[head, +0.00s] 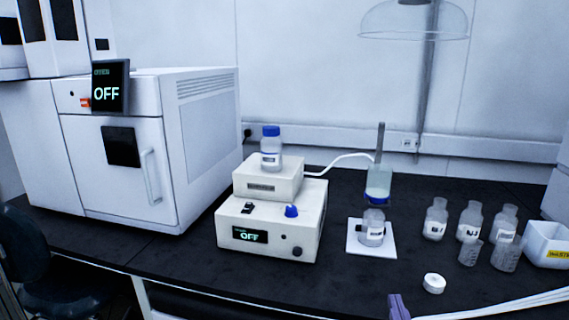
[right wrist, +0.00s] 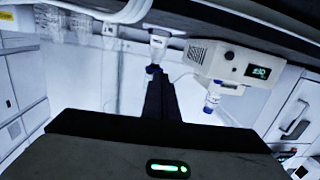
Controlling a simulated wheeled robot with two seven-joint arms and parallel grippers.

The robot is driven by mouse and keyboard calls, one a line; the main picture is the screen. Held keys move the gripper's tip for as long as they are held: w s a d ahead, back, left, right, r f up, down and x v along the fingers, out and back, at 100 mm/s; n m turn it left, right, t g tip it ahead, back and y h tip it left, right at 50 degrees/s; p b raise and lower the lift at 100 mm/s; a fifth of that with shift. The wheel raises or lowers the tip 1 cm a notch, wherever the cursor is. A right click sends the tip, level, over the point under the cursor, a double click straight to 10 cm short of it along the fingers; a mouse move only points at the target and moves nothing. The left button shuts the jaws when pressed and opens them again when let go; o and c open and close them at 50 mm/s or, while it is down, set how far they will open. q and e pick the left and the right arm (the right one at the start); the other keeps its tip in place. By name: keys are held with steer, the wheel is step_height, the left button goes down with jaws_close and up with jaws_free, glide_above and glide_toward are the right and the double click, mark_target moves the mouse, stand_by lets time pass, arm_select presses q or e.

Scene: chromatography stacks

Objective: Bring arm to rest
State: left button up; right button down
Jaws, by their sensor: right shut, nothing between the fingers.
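My right gripper shows best in the right wrist view (right wrist: 161,85), where its dark fingers are together with nothing between them. They point at the bench equipment, apart from it; this view is upside down. In the head view a small purple piece shows at the bottom edge, and I cannot tell what it belongs to. My left gripper is in neither view.
The black bench (head: 180,262) carries a white oven-like cabinet (head: 205,140), a control box (head: 268,225) reading OFF, a blue-capped bottle (head: 271,150), a filter funnel (head: 379,178) over a bottle (head: 372,228), several clear bottles (head: 470,220), a white cap (head: 434,283) and a white bin (head: 548,245).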

steer(key=s+a+f+n+g+y, duration=0.1)
steer(key=s+a+f+g+y, duration=0.1)
steer(key=s+f, duration=1)
steer(key=s+a+f+n+g+y, duration=0.2)
steer(key=s+f+g, duration=0.4)
steer(key=s+f, duration=0.6)
steer(key=shift+s+a+f+y, duration=0.3)
steer(key=shift+a+f+y, duration=0.2)
steer(key=shift+a+f, duration=0.45)
